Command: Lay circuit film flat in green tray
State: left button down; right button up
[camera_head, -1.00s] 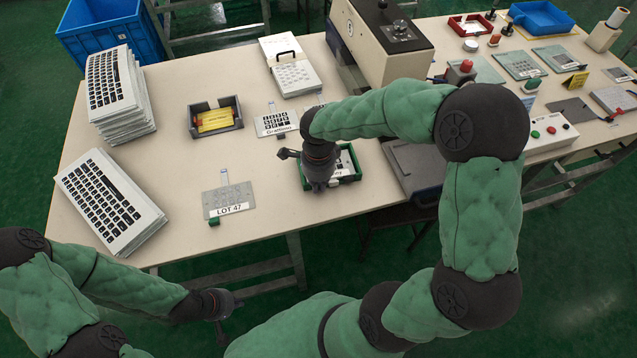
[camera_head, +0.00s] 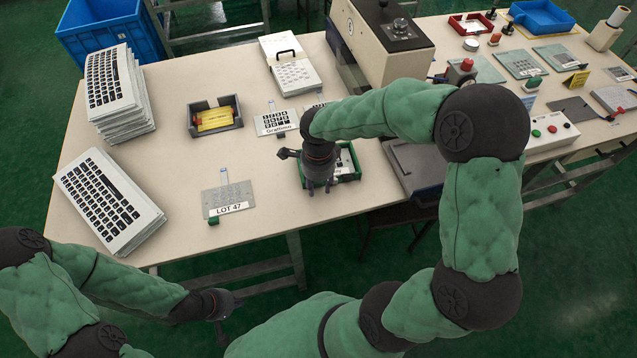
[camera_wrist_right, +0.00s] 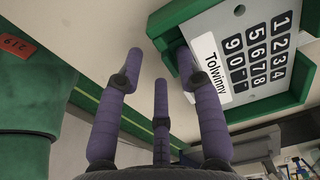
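The green tray (camera_head: 352,177) stands near the table's front edge in the head view, partly hidden by my right gripper (camera_head: 320,187). In the right wrist view, a film (camera_wrist_right: 244,58) with a number pad and the label "Tolwinny" lies inside the green tray (camera_wrist_right: 262,112) and looks flat. My right gripper also shows there (camera_wrist_right: 160,65), with its fingers apart. One finger overlaps the film's label-side edge in the picture; I cannot tell whether it touches. My left gripper (camera_head: 231,316) hangs in front of the table, empty, its fingers apart.
A film labelled "Grattinno" (camera_head: 277,121) lies behind the tray. A LOT 47 plate (camera_head: 228,198) lies to the left, and a dark tray with yellow content (camera_head: 194,130) behind it. Keyboard stacks (camera_head: 110,203) fill the left end. A machine (camera_head: 384,45) stands behind.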

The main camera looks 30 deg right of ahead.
notch_tip(320, 180, up, 12)
dwell(0.5)
dwell(0.4)
